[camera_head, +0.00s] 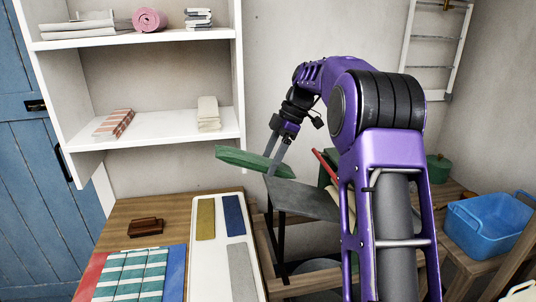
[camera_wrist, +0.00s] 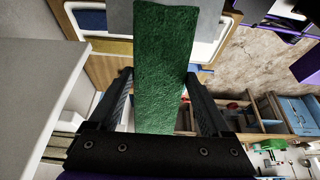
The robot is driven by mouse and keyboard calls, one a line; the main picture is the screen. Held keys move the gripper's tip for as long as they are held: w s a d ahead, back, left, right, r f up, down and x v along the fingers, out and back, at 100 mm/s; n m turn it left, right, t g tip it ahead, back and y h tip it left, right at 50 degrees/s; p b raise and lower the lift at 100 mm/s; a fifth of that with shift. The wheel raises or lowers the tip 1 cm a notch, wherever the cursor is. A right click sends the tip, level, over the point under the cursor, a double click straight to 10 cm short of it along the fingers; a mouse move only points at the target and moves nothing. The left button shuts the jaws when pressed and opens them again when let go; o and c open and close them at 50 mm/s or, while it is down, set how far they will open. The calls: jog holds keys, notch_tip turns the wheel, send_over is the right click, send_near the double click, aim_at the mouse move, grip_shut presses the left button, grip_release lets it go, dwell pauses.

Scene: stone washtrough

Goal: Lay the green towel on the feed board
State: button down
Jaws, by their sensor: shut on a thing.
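The green towel (camera_head: 255,162) is a long, flat, stiff-looking strip. My gripper (camera_head: 273,160) is shut on it and holds it in the air in front of the back wall. A flat grey board (camera_head: 305,200) on a dark frame, which looks like the feed board, lies below and to the right of the towel in the head view. My arm hides part of its right side.
A white tray (camera_head: 217,262) with yellow, blue and grey cloths lies on the wooden table (camera_head: 120,215), beside striped towels (camera_head: 130,275) and a brown brush-like block (camera_head: 145,227). White shelves (camera_head: 150,140) stand behind at left. A blue tub (camera_head: 485,230) is at right.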

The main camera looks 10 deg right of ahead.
aim_at(283, 166)
jog(key=f, duration=0.1)
jog(key=d+f+b, duration=0.1)
jog(key=f, duration=0.1)
jog(key=d+f, duration=0.1)
jog(key=f, duration=0.1)
jog(key=shift+d+b, duration=0.2)
jog(key=shift+b, duration=0.1)
jog(key=shift+d+f+b, duration=0.15)
jog(key=shift+d+f, duration=0.6)
jog(key=shift+d, duration=0.4)
jog(key=shift+d+f+b, duration=0.1)
jog(key=shift+d+f, duration=0.6)
jog(key=shift+d, duration=0.45)
jog(key=shift+d+f+b, duration=0.15)
jog(key=shift+d+f, duration=0.6)
jog(key=shift+d, duration=0.4)
grip_release()
jog(key=p+v, duration=0.2)
jog(key=v, duration=1.5)
jog(key=shift+r, duration=0.2)
jog(key=shift+d, duration=0.1)
